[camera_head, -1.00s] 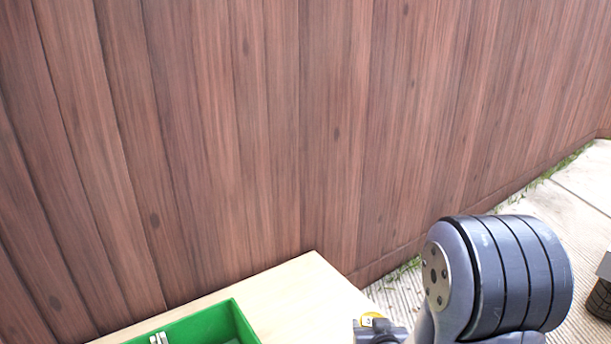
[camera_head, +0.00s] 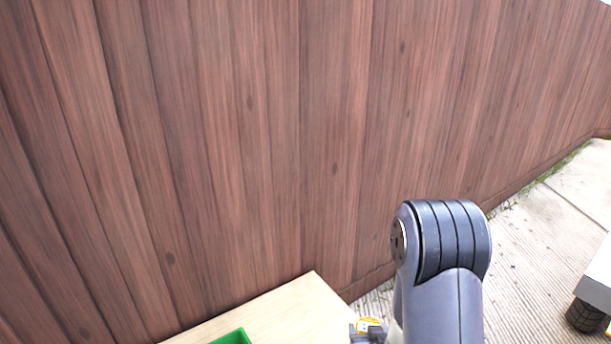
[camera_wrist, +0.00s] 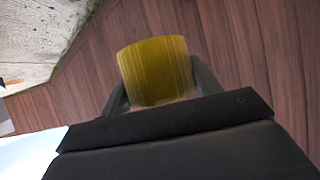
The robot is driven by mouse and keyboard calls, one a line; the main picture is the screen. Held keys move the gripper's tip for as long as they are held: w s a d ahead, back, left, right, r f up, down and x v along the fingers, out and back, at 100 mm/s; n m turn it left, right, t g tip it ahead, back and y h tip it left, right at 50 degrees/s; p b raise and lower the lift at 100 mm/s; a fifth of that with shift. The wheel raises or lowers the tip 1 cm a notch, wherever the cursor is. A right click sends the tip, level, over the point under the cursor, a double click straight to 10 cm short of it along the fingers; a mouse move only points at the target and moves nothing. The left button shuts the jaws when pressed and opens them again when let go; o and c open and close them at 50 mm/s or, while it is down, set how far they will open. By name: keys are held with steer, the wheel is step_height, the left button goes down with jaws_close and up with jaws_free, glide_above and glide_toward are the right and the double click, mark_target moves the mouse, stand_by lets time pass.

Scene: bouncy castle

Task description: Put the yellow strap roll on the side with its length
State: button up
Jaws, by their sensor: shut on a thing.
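The yellow strap roll (camera_wrist: 157,70) is held in my gripper (camera_wrist: 160,92) in the wrist view, with a finger on each side of it. Its ridged curved side faces the wrist camera. My gripper is mostly hidden there by the frame edge and my arm. How far the roll is from any surface I cannot tell.
A light wooden tabletop (camera_head: 290,312) lies at the bottom, with a green bin (camera_head: 232,337) cut off by the frame. A brown wooden fence (camera_head: 250,150) stands close behind. Paved ground (camera_head: 535,235) is to the right, with a wheeled white object (camera_head: 597,285) at the right edge.

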mark_target(372, 320)
steer(key=r+p, duration=0.3)
steer(key=p, duration=0.1)
steer(key=s+r+p, duration=0.1)
steer(key=r+p, duration=0.1)
steer(key=shift+r+p, duration=0.3)
steer(key=shift+p, duration=0.05)
